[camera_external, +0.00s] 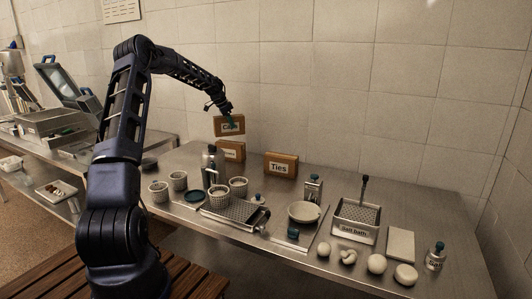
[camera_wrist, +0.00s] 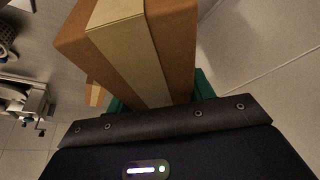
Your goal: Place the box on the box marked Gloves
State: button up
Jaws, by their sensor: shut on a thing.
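My gripper (camera_external: 230,121) is shut on a brown cardboard box (camera_external: 220,131), which has a white label partly covered by the fingers. In the wrist view this box (camera_wrist: 175,45) fills the upper middle, with a pale tape strip, between the green fingers. A second brown box (camera_external: 237,146) stands on the table just below the held box; its small label is too blurred to read surely, and it may be the Gloves box. The held box looks close above it; whether they touch I cannot tell.
A brown box labelled Ties (camera_external: 281,156) stands to the right on the metal table (camera_external: 340,190). In front are a dark bottle, perforated baskets (camera_external: 219,193), a tray (camera_external: 236,213), a white dish (camera_external: 304,212) and a salt bath (camera_external: 355,232). The tiled wall is close behind.

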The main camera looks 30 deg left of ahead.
aim_at(222, 117)
jog(key=shift+f, duration=2.15)
jog(key=shift+f, duration=0.2)
jog(key=o, duration=1.1)
jog(key=shift+r, duration=0.1)
jog(key=v, duration=1.1)
jog(key=shift+a+r, duration=0.1)
jog(key=shift+r, duration=0.2)
jog(key=shift+s+r, duration=0.15)
jog(key=shift+r, duration=0.15)
